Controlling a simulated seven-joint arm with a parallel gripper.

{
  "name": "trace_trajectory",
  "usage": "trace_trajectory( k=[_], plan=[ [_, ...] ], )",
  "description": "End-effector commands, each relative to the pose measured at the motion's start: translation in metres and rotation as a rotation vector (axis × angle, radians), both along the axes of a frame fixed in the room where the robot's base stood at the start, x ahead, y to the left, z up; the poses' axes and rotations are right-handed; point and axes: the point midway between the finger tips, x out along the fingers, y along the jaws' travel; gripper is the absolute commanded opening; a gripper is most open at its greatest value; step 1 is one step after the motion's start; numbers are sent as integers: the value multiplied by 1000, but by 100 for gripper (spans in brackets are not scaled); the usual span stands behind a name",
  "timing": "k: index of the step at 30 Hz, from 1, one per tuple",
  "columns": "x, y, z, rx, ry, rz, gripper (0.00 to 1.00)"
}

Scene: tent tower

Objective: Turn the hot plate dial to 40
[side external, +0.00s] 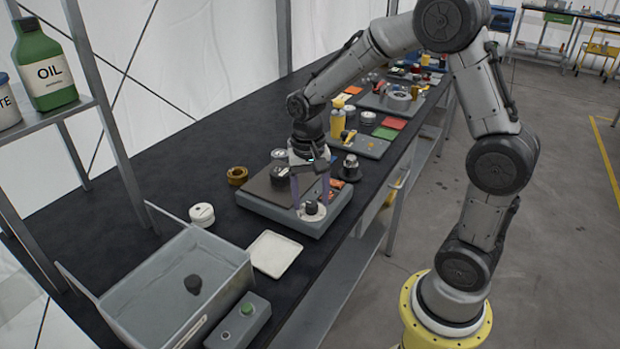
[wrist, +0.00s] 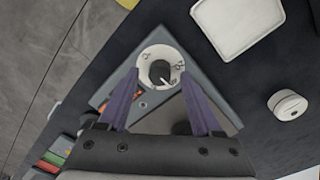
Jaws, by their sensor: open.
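The hot plate (side external: 328,214) is a grey box with a dark top plate, standing on the black bench. Its dial (side external: 312,208) is a dark knob on a round white scale at the corner nearest the tray. In the wrist view the dial (wrist: 160,72) shows a light pointer line aimed towards the lower right; the scale numbers are too small to read surely. My gripper (side external: 308,197) points down over the dial. In the wrist view its two purple fingers (wrist: 160,82) are apart, one on each side of the dial, and the knob shows free between them.
A white square tray (side external: 274,254) and a white round container (side external: 202,214) lie near the hot plate. A grey bin (side external: 180,290) and a box with a green button (side external: 240,318) stand at the front. A brass ring (side external: 237,176) and a dark knobbed part (side external: 350,168) flank the plate.

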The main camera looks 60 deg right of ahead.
Motion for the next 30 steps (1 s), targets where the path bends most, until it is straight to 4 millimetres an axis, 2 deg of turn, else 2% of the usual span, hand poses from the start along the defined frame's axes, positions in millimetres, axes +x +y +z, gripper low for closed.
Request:
trace_trajectory(
  k=[5, 12, 18, 24, 30],
  plan=[
    [2, 1, 29, -1, -8, 1, 66],
    [3, 2, 82, -1, -8, 1, 66],
    [4, 3, 116, -1, -5, 1, 66],
    [4, 4, 132, 0, -3, 1, 66],
    [4, 4, 134, 0, -1, 1, 66]
  ],
)
